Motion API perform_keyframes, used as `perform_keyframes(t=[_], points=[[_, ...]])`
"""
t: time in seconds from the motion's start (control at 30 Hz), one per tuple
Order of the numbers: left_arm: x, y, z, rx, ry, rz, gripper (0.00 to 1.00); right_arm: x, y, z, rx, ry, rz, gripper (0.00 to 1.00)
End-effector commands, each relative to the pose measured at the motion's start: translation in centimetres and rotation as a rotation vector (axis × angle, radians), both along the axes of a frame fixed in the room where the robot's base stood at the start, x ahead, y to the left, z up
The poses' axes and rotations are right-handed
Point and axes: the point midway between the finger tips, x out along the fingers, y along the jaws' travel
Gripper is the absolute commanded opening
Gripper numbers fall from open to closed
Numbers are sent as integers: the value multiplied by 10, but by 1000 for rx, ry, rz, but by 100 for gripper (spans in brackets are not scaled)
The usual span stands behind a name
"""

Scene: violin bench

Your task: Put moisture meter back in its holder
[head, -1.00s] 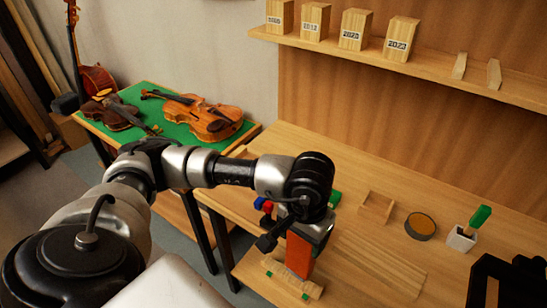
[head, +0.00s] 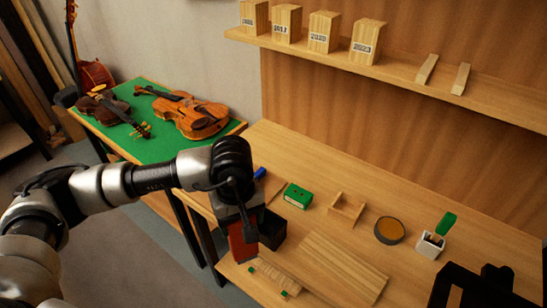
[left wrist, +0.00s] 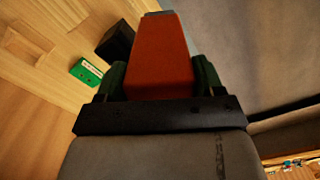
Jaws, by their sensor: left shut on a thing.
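My left gripper (head: 238,218) is shut on the orange-red moisture meter (head: 242,243), which hangs upright below it at the bench's left edge. In the left wrist view the meter (left wrist: 160,60) sits between the green finger pads, and its far end has a grey tip. A small open black box (head: 272,230), which looks like the holder, stands on the bench just right of the meter. The meter partly hides the box in the head view.
A green labelled box (head: 298,195), a wooden tray (head: 346,208), a round tin (head: 390,230) and a white pot (head: 431,244) stand farther right. Wooden strips (head: 343,266) and a wood piece with green tabs (head: 275,276) lie in front. A dark shape, possibly my right gripper, is lower right.

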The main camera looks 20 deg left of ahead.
Motion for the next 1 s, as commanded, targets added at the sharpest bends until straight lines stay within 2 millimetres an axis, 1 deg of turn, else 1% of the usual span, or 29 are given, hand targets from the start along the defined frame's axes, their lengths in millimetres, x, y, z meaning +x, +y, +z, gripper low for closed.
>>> perform_keyframes(t=[0.03, 0.1, 0.17, 0.2, 0.23, 0.33, 0.5, 0.6, 0.7, 0.8, 0.9, 1.0], points=[[9, -3, 11, 0, -2, 136, 15, -2, 13, 9, 17, 4, -2, 43], [19, -6, 17, 2, 1, 343, 15, -5, 28, 15, 36, 7, -2, 43], [28, -9, 23, 3, 4, 520, 15, -7, 38, 21, 49, 9, -1, 43], [34, -11, 26, 5, 5, 638, 15, -7, 43, 24, 55, 9, 1, 43], [39, -12, 29, 6, 5, 726, 15, -7, 45, 27, 57, 8, 1, 43], [53, -16, 39, 8, 4, 1011, 15, -6, 41, 35, 53, 7, 3, 43], [75, -23, 55, 14, 3, 1466, 15, -3, 16, 48, 21, 3, 2, 43], [86, -26, 62, 16, 0, 1697, 15, -2, 9, 54, 12, 2, -1, 43], [94, -28, 69, 15, -3, 1878, 15, -2, 10, 58, 13, 2, -2, 43], [99, -29, 72, 16, -4, 1996, 15, -2, 16, 61, 21, 1, -3, 43], [102, -30, 73, 16, -4, 2055, 15, -2, 24, 61, 31, 1, -5, 43], [102, -30, 73, 15, -5, 2072, 15, -2, 30, 61, 38, 1, -5, 43]])
